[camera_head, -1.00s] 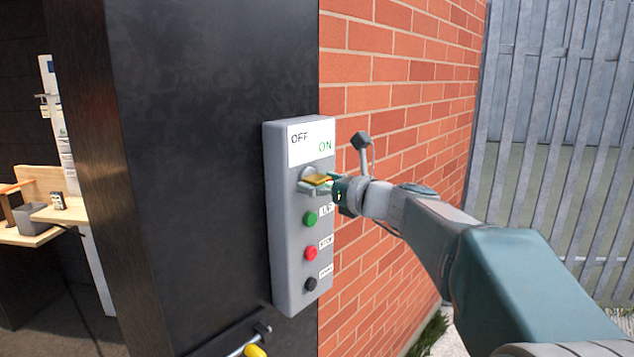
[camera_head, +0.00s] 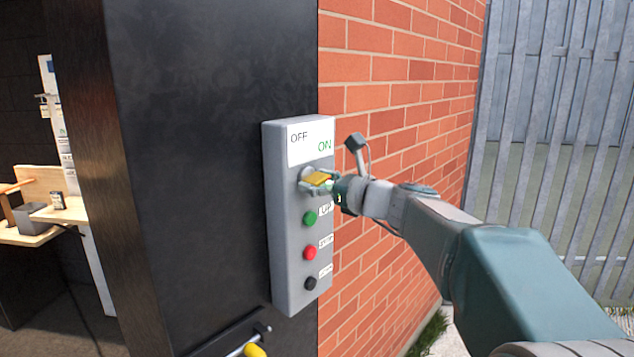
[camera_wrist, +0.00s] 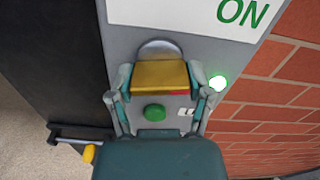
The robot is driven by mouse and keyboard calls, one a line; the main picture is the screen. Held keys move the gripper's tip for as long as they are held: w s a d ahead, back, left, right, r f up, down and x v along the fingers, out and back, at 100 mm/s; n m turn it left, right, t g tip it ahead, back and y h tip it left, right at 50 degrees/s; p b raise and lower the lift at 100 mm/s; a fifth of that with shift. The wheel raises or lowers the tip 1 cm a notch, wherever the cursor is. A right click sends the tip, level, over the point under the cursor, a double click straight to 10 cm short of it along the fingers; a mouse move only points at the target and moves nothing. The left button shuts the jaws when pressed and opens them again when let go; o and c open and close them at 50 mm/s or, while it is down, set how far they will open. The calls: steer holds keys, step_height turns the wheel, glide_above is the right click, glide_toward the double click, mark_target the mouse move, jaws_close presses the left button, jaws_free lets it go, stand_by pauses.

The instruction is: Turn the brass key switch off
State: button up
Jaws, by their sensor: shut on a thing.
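The brass key switch (camera_head: 318,178) sits on the front of a grey control box (camera_head: 290,240), below a white label reading OFF on the left and ON on the right. My gripper (camera_head: 317,181) is shut on the brass key, with a finger on each side of it. In the wrist view the brass key (camera_wrist: 160,75) fills the space between the fingers of my gripper (camera_wrist: 160,82). A round grey mount shows behind the key. A lit, whitish-green lamp (camera_wrist: 217,83) shows right of the key.
Below the key are a green button (camera_head: 310,218), a red button (camera_head: 310,253) and a black button (camera_head: 311,284). A brick wall (camera_head: 400,110) stands to the right. A bar with a yellow end (camera_head: 254,350) is lower down.

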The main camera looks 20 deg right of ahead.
steer(key=n, duration=0.8)
steer(key=shift+w+d, duration=0.1)
steer(key=n, duration=0.4)
steer(key=shift+f+n, duration=0.1)
steer(key=shift+n, duration=1.7)
steer(key=o, duration=1.1)
steer(key=shift+o, duration=0.2)
